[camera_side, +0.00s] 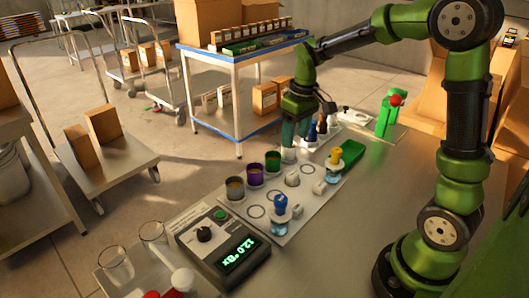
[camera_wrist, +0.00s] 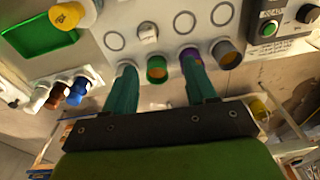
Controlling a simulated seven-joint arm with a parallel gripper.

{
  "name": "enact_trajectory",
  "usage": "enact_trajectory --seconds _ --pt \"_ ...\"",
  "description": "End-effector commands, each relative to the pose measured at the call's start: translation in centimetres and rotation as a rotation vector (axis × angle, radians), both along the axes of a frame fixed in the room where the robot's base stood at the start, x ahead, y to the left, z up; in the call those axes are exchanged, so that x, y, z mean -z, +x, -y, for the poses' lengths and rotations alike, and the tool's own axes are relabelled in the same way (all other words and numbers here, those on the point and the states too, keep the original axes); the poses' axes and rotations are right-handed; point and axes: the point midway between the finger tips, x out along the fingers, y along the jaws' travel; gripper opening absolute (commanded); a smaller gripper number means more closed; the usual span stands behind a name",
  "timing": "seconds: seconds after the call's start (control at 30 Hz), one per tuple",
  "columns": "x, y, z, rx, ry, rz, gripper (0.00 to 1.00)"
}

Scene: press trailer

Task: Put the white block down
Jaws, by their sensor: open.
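My gripper (camera_side: 295,138) is open, with its two teal fingers pointing down over the far edge of the pale board (camera_side: 262,218). In the wrist view, the fingers of my gripper (camera_wrist: 157,76) are spread, with a green-rimmed cup (camera_wrist: 156,69) in line with the gap. A small white piece (camera_side: 289,155) is just below the fingers in the side view. Another white piece (camera_side: 292,180) stands on the board. I cannot tell which is the white block.
Purple (camera_side: 255,174) and grey (camera_side: 235,188) cups stand in the green cup's row. A blue-capped bottle (camera_side: 280,208), a yellow-capped bottle (camera_side: 335,160) and a green tray (camera_side: 350,152) are nearby. A control box (camera_side: 222,246) stands at the front left. Bare table (camera_side: 365,205) lies to the right.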

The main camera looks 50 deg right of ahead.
Motion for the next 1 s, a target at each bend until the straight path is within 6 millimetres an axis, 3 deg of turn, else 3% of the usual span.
enact_trajectory --seconds 0.03,0.2,0.33,0.5,0.7,1.0 --pt "-1.8 -1.1 -1.3 0.019 0.010 0.055 0.56" --pt "-5.9 -5.8 -5.5 0.113 0.077 0.227 0.56" --pt "-7.6 -9.5 -8.1 0.182 0.144 0.347 0.56" --pt "-8.1 -13.1 -10.1 0.247 0.224 0.455 0.56" --pt "-8.0 -14.6 -10.9 0.282 0.267 0.501 0.56" --pt "-7.9 -14.7 -10.9 0.284 0.268 0.501 0.56"
